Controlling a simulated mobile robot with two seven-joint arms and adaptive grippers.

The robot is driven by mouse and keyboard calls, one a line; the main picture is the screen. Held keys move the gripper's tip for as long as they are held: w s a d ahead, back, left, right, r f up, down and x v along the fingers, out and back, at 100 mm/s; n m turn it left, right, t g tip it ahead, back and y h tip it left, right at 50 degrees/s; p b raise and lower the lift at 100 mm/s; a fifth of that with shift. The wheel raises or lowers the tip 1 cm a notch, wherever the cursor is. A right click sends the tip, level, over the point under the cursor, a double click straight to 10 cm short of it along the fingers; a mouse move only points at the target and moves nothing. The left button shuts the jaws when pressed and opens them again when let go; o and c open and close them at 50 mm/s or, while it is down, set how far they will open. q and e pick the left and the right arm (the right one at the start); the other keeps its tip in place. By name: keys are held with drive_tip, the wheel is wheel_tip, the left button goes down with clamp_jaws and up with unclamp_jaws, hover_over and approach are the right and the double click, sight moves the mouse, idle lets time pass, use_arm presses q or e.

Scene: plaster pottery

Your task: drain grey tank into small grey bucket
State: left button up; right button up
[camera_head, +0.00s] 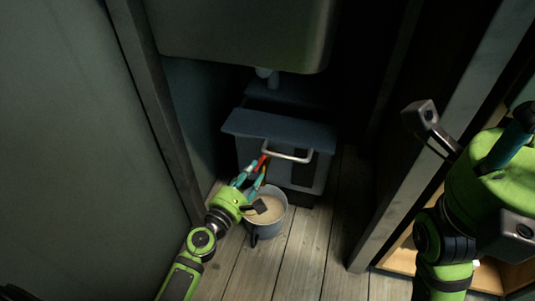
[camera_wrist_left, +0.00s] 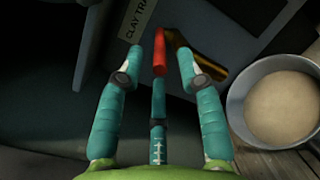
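The grey tank (camera_head: 270,128), a dark blue-grey box with a pale handle bar, stands on the floor under the basin; its "CLAY TRA..." label (camera_wrist_left: 137,22) shows in the left wrist view. A red valve handle (camera_wrist_left: 159,55) sticks out of its front. My left gripper (camera_head: 256,170) is at this handle, its teal fingers spread with the handle between them; whether they touch it I cannot tell. The small grey bucket (camera_head: 279,224) stands upright on the floor just in front of the tank, holding beige liquid. My right gripper (camera_head: 508,145) is only partly visible at the right edge.
A large basin (camera_head: 240,30) hangs above the tank with a drain pipe (camera_head: 267,75) below it. A wooden post (camera_head: 155,100) stands close on the left. A frame post and shelf (camera_head: 400,262) are on the right. Plank floor (camera_head: 318,250) is clear right of the bucket.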

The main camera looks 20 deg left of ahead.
sight(261, 158)
use_arm(q)
drive_tip(key=shift+x, duration=3.05)
clamp_jaws()
